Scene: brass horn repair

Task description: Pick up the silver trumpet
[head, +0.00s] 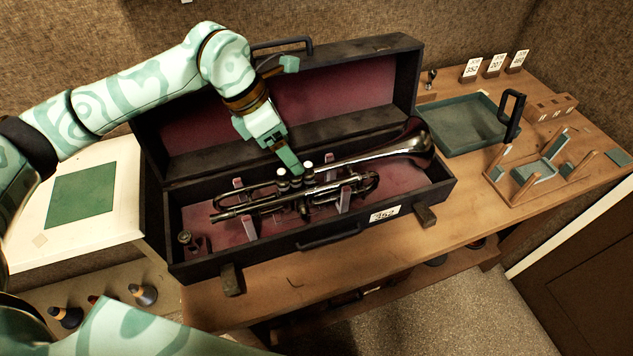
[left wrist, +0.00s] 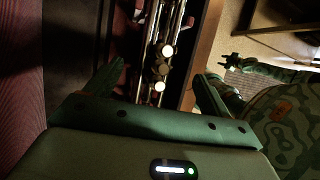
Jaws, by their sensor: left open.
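The silver trumpet (head: 330,175) lies in the open black case, on pinkish upright supports, with its bell toward the right. Its valves and tubing also show in the left wrist view (left wrist: 163,50). My left gripper (head: 297,182) is over the valve section, pointing down. In the left wrist view its open fingers (left wrist: 158,74) stand on either side of the valves, with gaps visible. The gripper hides part of the trumpet's middle in the head view. A dark gripper, my right one (left wrist: 231,62), shows small in the left wrist view, away from the trumpet; its jaws are unclear.
The case (head: 205,258) has a raised lid behind the trumpet and a label reading 352 on its front. A green tray (head: 455,125), a wooden stand with pegs (head: 520,185) and number cards (head: 495,65) occupy the bench's right side. Bare wood (head: 455,220) lies right of the case.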

